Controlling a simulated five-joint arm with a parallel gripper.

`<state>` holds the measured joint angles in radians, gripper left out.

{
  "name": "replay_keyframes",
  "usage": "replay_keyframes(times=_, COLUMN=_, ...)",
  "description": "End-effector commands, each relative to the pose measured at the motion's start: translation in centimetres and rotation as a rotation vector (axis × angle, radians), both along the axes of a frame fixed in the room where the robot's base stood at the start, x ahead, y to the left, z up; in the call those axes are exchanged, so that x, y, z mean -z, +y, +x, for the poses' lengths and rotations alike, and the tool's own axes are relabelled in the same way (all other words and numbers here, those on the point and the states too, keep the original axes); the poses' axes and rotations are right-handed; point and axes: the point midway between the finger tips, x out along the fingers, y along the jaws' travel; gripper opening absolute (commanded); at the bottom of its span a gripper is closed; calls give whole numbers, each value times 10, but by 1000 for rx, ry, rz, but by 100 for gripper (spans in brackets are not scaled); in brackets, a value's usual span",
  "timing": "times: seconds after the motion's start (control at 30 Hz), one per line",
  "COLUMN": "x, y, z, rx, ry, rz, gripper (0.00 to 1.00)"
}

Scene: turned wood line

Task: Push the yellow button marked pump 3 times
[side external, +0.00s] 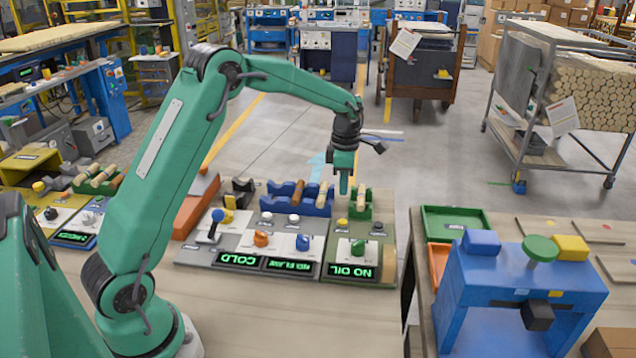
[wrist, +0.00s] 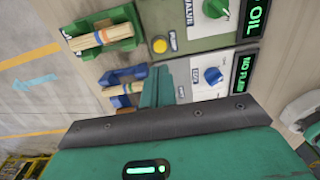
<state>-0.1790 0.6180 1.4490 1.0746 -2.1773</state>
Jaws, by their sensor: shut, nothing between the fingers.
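The yellow button (wrist: 160,45) sits on a grey-green panel, beside a label that seems to read pump. In the side external view the same yellow button (side external: 342,222) is near the back of the right-hand panel, just below my gripper (side external: 345,188). My gripper is shut and empty and points down. In the wrist view its fingertips (wrist: 158,76) are just below the button in the picture, apart from it. The button shows whole in the wrist view. Whether it is pressed cannot be told.
The same panel has a green valve knob (side external: 358,247) and a display (side external: 350,272) reading NO OIL. A green cradle with wood dowels (wrist: 102,38) stands behind the button. The neighbouring panel has a blue knob (wrist: 213,76). A blue press (side external: 515,290) stands to the right.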

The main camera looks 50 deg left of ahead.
Motion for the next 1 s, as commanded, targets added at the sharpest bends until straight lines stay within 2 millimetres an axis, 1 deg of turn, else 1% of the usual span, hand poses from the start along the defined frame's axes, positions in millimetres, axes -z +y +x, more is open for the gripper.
replay_keyframes(times=0.03, x=10, y=0, z=0, rx=0, ry=4, rz=-1, gripper=0)
replay_keyframes(times=0.2, x=36, y=0, z=0, rx=0, ry=4, rz=-1, gripper=0)
replay_keyframes(times=0.4, x=63, y=0, z=0, rx=0, ry=2, rz=-1, gripper=0)
replay_keyframes(times=0.5, x=74, y=0, z=0, rx=0, ry=2, rz=-1, gripper=0)
replay_keyframes(times=0.7, x=84, y=0, z=0, rx=0, ry=0, rz=0, gripper=0)
replay_keyframes(times=1.0, x=86, y=0, z=0, rx=0, ry=0, rz=0, gripper=0)
